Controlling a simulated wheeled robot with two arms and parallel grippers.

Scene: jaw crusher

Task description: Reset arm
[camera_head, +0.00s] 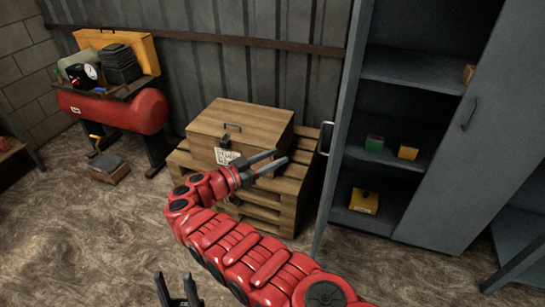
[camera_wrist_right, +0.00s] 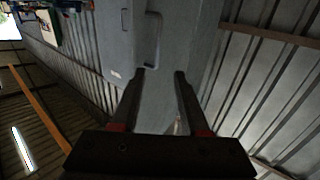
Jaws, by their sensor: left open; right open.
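My right arm, red, reaches from the bottom right across the middle of the head view. Its gripper (camera_head: 280,157) is open and empty, in front of the wooden crate as seen from the head. In the right wrist view the right gripper (camera_wrist_right: 160,74) has its two dark fingers apart with nothing held between them. My left gripper (camera_head: 175,277) shows at the bottom edge of the head view, fingers apart and pointing up in the picture. It is empty, and the rest of the left arm is out of view.
A wooden crate (camera_head: 243,121) sits on pallets (camera_head: 267,204) by the wall. An open grey cabinet (camera_head: 404,69) at the right holds small boxes, including a yellow box (camera_head: 364,201). A red tank (camera_head: 133,111) stands at the left. The left floor is mostly clear.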

